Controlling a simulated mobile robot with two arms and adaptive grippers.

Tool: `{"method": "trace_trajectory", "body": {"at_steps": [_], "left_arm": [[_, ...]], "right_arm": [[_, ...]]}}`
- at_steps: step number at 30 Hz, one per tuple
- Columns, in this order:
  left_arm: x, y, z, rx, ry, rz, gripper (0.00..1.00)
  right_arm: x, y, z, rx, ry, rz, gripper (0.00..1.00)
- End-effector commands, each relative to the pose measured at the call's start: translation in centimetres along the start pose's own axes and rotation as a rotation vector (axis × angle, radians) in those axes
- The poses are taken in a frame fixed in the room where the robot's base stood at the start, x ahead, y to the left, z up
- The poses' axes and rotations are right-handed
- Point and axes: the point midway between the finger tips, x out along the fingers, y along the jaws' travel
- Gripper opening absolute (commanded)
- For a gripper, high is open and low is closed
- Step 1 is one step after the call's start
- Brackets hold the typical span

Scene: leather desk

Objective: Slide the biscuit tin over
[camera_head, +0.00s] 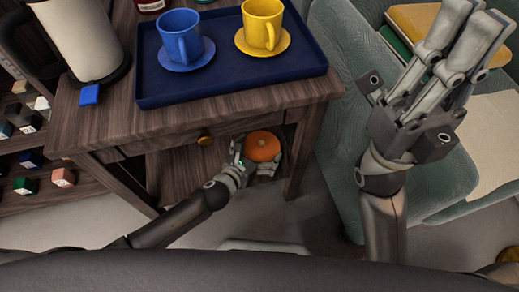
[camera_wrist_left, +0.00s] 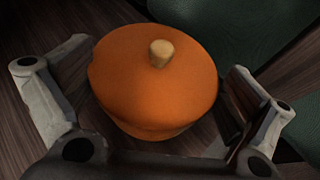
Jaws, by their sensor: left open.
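The orange round tin (camera_head: 262,147) with a small tan knob on its lid stands upright on the wooden lower shelf (camera_head: 185,175) of the side table. It also fills the middle of the left wrist view (camera_wrist_left: 155,85). My left gripper (camera_head: 252,160) is open at the tin, with one finger on each side.
The tabletop above holds a navy tray (camera_head: 230,76) with a blue cup (camera_head: 182,38) and a yellow cup (camera_head: 262,24) on saucers. A table leg (camera_head: 304,150) stands right of the tin. A green chair (camera_head: 345,60) is at the right. Small coloured boxes (camera_head: 63,177) sit at the left.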

Motion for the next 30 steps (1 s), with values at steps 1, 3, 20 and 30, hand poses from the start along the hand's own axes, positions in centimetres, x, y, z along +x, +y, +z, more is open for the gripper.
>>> {"method": "trace_trajectory", "body": {"at_steps": [1,3,20,30], "left_arm": [[0.0,0.0,0.0,0.0,0.0,0.0,1.0],[-0.1,0.0,0.0,0.0,-0.001,0.0,1.0],[-8.8,0.0,-0.1,0.001,0.001,-0.001,1.0],[-11.9,0.0,0.0,0.0,0.0,-0.001,1.0]], "right_arm": [[0.1,0.0,-0.1,0.0,0.002,0.0,0.0],[0.1,0.0,-0.1,0.0,0.002,-0.002,0.0],[0.0,-0.1,0.0,0.001,-0.001,-0.003,0.0],[0.0,-0.1,0.0,0.001,-0.001,-0.003,0.0]]}}
